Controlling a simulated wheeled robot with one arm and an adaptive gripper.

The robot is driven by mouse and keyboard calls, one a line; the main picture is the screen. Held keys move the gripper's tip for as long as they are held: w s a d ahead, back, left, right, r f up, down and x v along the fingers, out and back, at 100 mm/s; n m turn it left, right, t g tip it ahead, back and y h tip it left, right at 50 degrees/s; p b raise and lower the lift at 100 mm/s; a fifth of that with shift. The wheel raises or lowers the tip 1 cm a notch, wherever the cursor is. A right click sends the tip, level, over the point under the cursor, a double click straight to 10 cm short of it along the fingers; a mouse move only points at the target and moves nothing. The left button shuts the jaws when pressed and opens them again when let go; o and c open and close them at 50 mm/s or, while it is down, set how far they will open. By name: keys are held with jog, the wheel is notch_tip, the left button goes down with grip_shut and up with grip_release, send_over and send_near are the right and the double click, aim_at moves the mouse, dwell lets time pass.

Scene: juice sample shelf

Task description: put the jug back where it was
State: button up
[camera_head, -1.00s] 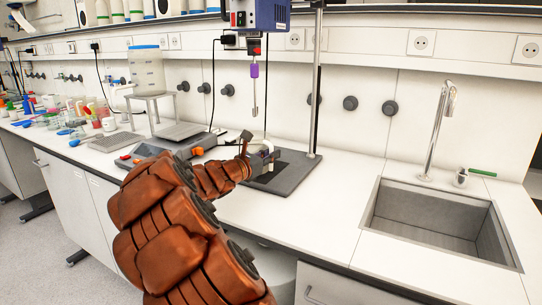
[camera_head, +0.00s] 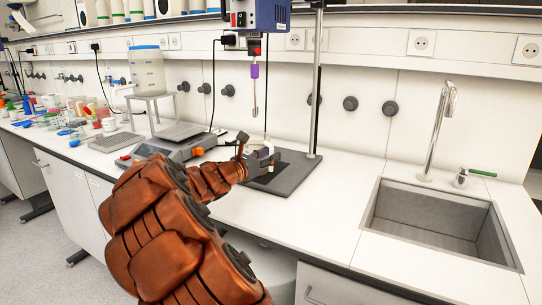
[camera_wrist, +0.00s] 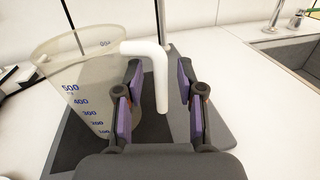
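The jug (camera_wrist: 82,95) is a clear, grey-tinted measuring jug with blue volume marks and a white handle (camera_wrist: 160,75). In the wrist view it stands left of my gripper (camera_wrist: 160,90), on or just above the dark stand base. My gripper is open, its two purple-padded fingers on either side of the handle, with a visible gap on each side. In the head view my gripper (camera_head: 262,159) is over the stand base (camera_head: 287,178), and my arm and gripper hide most or all of the jug.
A stirrer's vertical rod (camera_head: 317,80) rises behind the base, its shaft (camera_head: 254,95) hanging above. A balance-like device (camera_head: 170,148) is left. A clear container (camera_head: 147,72) stands on a raised platform. The sink (camera_head: 435,215) is right, with bare counter (camera_head: 330,190) between.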

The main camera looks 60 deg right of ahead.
jog(key=w+a, duration=0.1)
jog(key=a, duration=0.9)
jog(key=shift+w+a, duration=0.25)
jog(key=shift+w, duration=0.05)
